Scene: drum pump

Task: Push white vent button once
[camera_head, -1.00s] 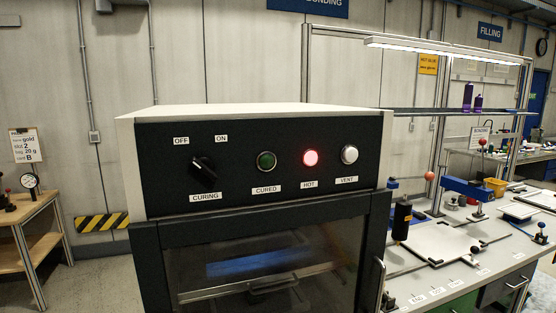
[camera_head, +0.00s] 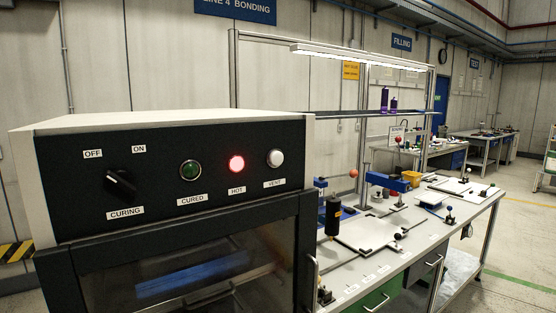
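The white vent button (camera_head: 275,158) is a round white knob in a metal ring. It sits at the right end of the black panel (camera_head: 150,212) on the oven's upper front, above a VENT label (camera_head: 275,183). Left of it are the lit red HOT lamp (camera_head: 236,164), the dark green CURED lamp (camera_head: 190,170) and the black CURING switch (camera_head: 120,183), whose pointer position I cannot tell for sure. My gripper is not in view, and nothing covers the button.
Below the panel is the oven's glass door with a vertical handle (camera_head: 313,285) at its right. A workbench (camera_head: 415,245) with clamps, a black bottle (camera_head: 333,216) and white plates stands close on the right. Open floor (camera_head: 520,240) lies beyond the bench.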

